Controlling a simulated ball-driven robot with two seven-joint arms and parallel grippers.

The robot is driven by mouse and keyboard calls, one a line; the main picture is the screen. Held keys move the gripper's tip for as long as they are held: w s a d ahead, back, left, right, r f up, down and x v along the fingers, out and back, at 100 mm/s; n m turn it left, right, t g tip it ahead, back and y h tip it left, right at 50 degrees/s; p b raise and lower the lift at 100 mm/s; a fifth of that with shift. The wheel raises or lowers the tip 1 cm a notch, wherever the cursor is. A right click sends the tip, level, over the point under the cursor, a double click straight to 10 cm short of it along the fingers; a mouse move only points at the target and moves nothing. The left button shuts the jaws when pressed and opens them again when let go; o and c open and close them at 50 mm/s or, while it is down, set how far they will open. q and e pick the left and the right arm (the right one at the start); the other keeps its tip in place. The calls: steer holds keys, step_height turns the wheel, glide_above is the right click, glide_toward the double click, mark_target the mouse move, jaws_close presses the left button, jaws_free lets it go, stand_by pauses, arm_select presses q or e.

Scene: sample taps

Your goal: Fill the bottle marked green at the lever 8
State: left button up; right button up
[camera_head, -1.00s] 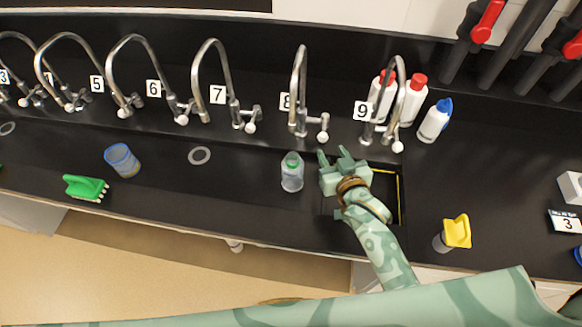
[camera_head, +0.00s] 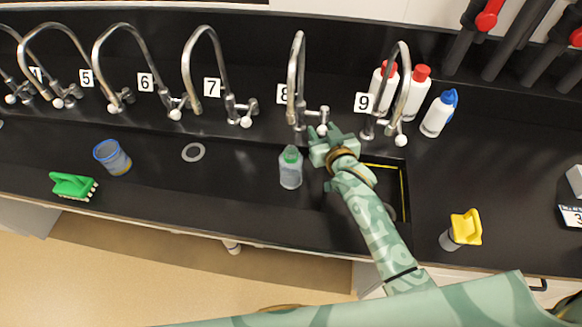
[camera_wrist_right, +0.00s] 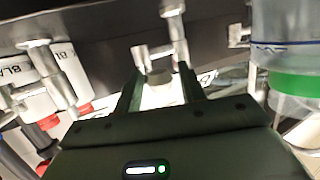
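The bottle marked green (camera_head: 290,170) stands upright below the spout of tap 8 (camera_head: 296,85), near the sink's left edge. Its green band also shows at the upper right of the right wrist view (camera_wrist_right: 297,86). I cannot tell whether it holds water. The lever 8 (camera_head: 321,130) has a white knob at the tap's right base. My right gripper (camera_head: 325,133) is at this lever, right of the bottle. In the right wrist view its fingers (camera_wrist_right: 159,92) are apart, with a white knob (camera_wrist_right: 158,77) between or just beyond them; contact is unclear. My left gripper is out of view.
Tap 9 (camera_head: 405,75) rises close to the right of my gripper, with white bottles (camera_head: 438,113) behind. Tap 7 (camera_head: 187,70) is to the left.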

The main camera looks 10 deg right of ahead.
steer(key=shift+d+p, duration=0.85)
steer(key=shift+d, duration=1.3)
stand_by(2.3)
steer(key=shift+a, duration=0.1)
steer(key=shift+s+a, duration=0.15)
steer(key=shift+a, duration=1.35)
steer(key=shift+d, duration=0.1)
stand_by(0.4)
